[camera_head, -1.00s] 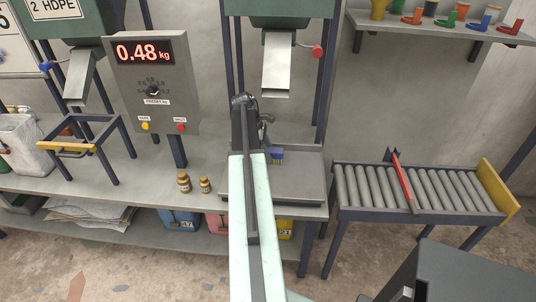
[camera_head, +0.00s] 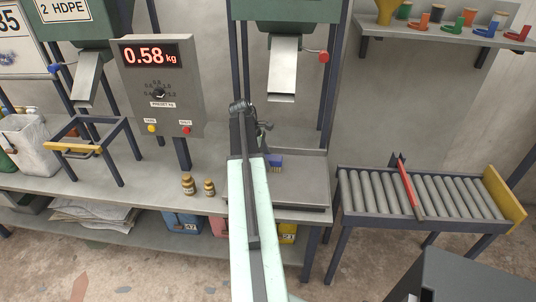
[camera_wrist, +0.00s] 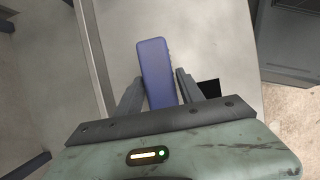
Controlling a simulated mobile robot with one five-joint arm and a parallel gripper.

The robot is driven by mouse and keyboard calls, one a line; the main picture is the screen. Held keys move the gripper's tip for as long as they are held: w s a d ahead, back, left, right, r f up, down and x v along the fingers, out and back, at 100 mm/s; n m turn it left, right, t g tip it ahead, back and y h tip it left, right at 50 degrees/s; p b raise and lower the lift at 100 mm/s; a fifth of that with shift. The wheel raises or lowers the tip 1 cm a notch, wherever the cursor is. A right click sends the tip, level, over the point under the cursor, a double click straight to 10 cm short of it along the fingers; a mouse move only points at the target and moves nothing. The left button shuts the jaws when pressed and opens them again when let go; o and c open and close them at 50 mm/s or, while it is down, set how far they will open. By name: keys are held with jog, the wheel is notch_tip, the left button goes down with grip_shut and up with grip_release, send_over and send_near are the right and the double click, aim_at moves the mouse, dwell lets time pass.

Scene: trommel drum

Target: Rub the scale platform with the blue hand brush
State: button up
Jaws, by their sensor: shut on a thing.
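The blue hand brush (camera_head: 276,161) is at the scale platform (camera_head: 305,187), a flat grey plate on the bench, near its back left part. My gripper (camera_wrist: 158,82) is shut on the brush, with one finger on each side of its blue block (camera_wrist: 155,55) in the wrist view. The brush's bristles are hardly visible now, and contact with the plate is hard to make out. My arm hides the left part of the platform in the head view. The scale display (camera_head: 151,55) reads 0.58 kg.
A metal chute (camera_head: 283,70) with a red-knobbed lever hangs above and behind the platform. A roller conveyor (camera_head: 420,195) with a red bar is at the right. The platform's right part is bare.

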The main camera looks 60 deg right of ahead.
jog(key=shift+s+a, duration=0.3)
jog(key=shift+a, duration=0.5)
jog(key=shift+s+a, duration=0.35)
jog(key=shift+a, duration=0.4)
jog(key=shift+s+a, duration=0.3)
jog(key=shift+a, duration=0.5)
jog(key=shift+s+a+f, duration=0.1)
jog(key=shift+s+a, duration=0.1)
jog(key=shift+a, duration=0.4)
jog(key=shift+s+a+r, duration=0.1)
jog(key=shift+s+a, duration=0.15)
jog(key=shift+a, duration=0.4)
jog(key=shift+s+a+f, duration=0.1)
jog(key=shift+s+a, duration=0.1)
jog(key=shift+a, duration=0.4)
jog(key=shift+w+a, duration=0.2)
jog(key=shift+w, duration=0.4)
jog(key=shift+w+a, duration=0.15)
jog(key=shift+w, duration=0.4)
jog(key=shift+w+d, duration=0.65)
jog(key=shift+d, duration=1.15)
jog(key=shift+w+d, duration=0.7)
jog(key=shift+d, duration=1.15)
jog(key=shift+w+d, duration=0.65)
jog(key=shift+d, duration=1.15)
notch_tip(320, 180, up, 6)
jog(key=p, duration=0.6)
